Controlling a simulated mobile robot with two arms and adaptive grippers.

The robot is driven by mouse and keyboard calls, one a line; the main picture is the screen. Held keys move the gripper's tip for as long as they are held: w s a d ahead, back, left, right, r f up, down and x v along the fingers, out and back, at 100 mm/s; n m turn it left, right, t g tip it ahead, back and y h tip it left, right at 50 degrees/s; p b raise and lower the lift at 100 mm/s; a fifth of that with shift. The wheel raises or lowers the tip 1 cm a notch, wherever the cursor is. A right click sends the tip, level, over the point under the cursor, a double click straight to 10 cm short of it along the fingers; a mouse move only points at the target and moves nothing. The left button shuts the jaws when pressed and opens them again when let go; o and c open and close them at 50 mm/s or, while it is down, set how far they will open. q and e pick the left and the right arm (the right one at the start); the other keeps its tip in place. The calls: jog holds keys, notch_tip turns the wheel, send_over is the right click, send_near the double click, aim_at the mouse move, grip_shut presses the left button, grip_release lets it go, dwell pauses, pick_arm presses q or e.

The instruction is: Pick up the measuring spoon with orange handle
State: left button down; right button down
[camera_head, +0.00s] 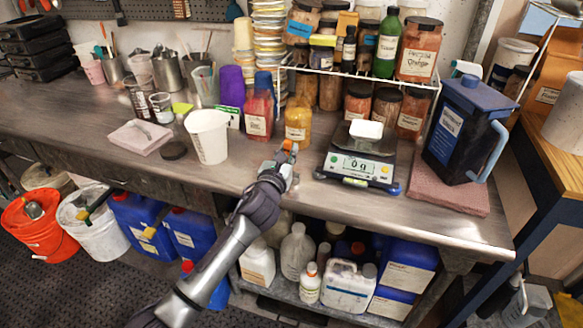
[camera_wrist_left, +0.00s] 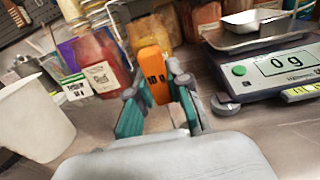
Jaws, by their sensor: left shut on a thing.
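The measuring spoon's orange handle (camera_wrist_left: 153,70), with dark print on it, stands between the two fingers of my left gripper (camera_wrist_left: 158,97) in the left wrist view. My left gripper is shut on this handle. In the head view the orange handle (camera_head: 289,145) shows as a small patch at the tip of my left gripper (camera_head: 287,160), in front of the yellow jar. The spoon's bowl is hidden, and I cannot tell whether the spoon touches the table. My right gripper is in neither view.
A yellow jar (camera_head: 298,122) stands just behind the gripper, with a red-filled jar (camera_head: 259,115) to its left. A white cup (camera_head: 208,135) is farther left. A scale (camera_head: 357,160) reading 0 g is close on the right. A blue jug (camera_head: 462,130) stands beyond it.

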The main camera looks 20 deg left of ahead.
aim_at(287, 140)
pick_arm(q)
jog(key=shift+r, duration=0.65)
notch_tip(287, 140, up, 3)
jog(key=shift+f+p, duration=0.1)
jog(key=shift+p, duration=0.2)
jog(key=s+d+r, duration=0.4)
jog(key=d+r, duration=0.3)
jog(key=d, duration=0.4)
jog(key=shift+s, duration=0.25)
jog(key=shift+a, duration=0.1)
dwell(1.0)
